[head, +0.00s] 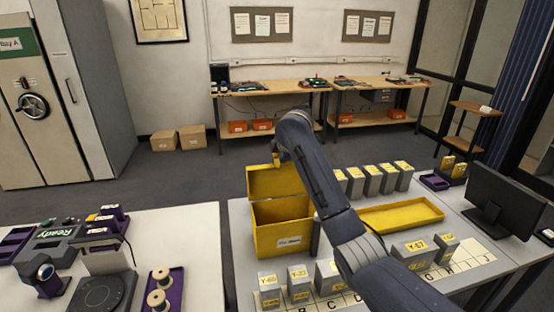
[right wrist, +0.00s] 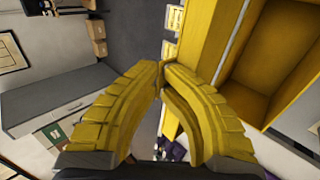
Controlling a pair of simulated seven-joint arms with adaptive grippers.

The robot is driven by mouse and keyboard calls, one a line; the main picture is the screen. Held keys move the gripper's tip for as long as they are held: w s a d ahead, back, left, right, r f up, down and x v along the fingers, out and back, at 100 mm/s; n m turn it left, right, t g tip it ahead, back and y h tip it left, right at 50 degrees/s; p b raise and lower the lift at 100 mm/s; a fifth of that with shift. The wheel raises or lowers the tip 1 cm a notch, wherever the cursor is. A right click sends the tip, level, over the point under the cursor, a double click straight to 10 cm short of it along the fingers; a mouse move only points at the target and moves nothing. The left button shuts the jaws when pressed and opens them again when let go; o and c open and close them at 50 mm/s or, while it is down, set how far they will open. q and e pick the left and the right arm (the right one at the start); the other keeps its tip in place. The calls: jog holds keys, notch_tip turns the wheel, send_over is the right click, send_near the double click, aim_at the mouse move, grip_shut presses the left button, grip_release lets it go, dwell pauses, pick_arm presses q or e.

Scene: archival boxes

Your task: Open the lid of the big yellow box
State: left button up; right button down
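The big yellow box (head: 284,238) stands on the right-hand table, with a white label on its front. Its lid (head: 272,183) is raised, standing roughly upright at the back, and the inside of the box shows. My right gripper (head: 277,158) is at the top edge of the raised lid. In the right wrist view its yellow fingers (right wrist: 162,72) curve in and their tips meet beside the lid (right wrist: 207,35). I see nothing clearly pinched between them. The open box (right wrist: 270,60) shows at the right there. My left gripper is not in view.
Grey labelled boxes (head: 372,181) stand behind a shallow yellow tray (head: 402,215). More grey boxes (head: 299,284) stand on a lettered strip in front. A monitor (head: 508,205) is at the right. My right arm crosses over the table.

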jog(key=c, duration=1.6)
grip_release()
jog(key=shift+c, duration=0.2)
jog(key=shift+f, duration=0.15)
jog(key=shift+f, duration=0.1)
jog(key=shift+s, duration=0.1)
jog(key=v, duration=1.2)
jog(key=shift+r, duration=0.4)
